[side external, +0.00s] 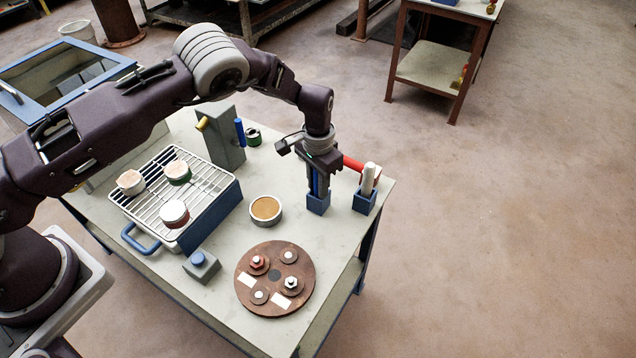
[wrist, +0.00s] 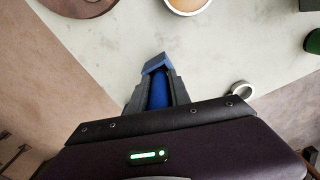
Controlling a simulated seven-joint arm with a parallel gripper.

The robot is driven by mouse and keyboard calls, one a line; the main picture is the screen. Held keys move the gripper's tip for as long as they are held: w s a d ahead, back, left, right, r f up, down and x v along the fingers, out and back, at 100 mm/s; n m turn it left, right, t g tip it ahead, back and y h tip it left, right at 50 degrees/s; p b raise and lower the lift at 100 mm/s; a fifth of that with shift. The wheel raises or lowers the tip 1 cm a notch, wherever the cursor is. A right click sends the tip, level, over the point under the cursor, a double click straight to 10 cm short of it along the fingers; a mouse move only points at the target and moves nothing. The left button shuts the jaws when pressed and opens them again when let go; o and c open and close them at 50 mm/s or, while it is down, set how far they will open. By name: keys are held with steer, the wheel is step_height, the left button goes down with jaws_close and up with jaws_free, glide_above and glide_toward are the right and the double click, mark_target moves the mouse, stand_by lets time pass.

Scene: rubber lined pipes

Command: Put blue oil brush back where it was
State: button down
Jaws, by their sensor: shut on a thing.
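My gripper (side external: 317,185) points straight down near the right side of the table. It is shut on the blue oil brush (side external: 315,182), whose blue handle stands upright between the fingers. Directly below is a small blue square holder (side external: 318,204) on the table. The brush's lower end meets or enters this holder; my fingers hide how deep it is. In the wrist view the blue brush (wrist: 158,92) lies between the two dark fingers, with the blue holder's edge (wrist: 156,64) just beyond the tips.
A second blue holder (side external: 364,203) with a pale-handled brush (side external: 368,180) stands close on the right, with a red object (side external: 353,163) behind. A round tin (side external: 266,210), a brown flange disc (side external: 274,282) and a wire rack (side external: 172,192) stand left and in front. Table edge is close right.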

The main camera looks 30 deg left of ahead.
steer(key=c, duration=1.2)
jaws_free()
steer(key=shift+f, duration=0.1)
step_height(320, 180, up, 12)
steer(key=shift+r, duration=0.15)
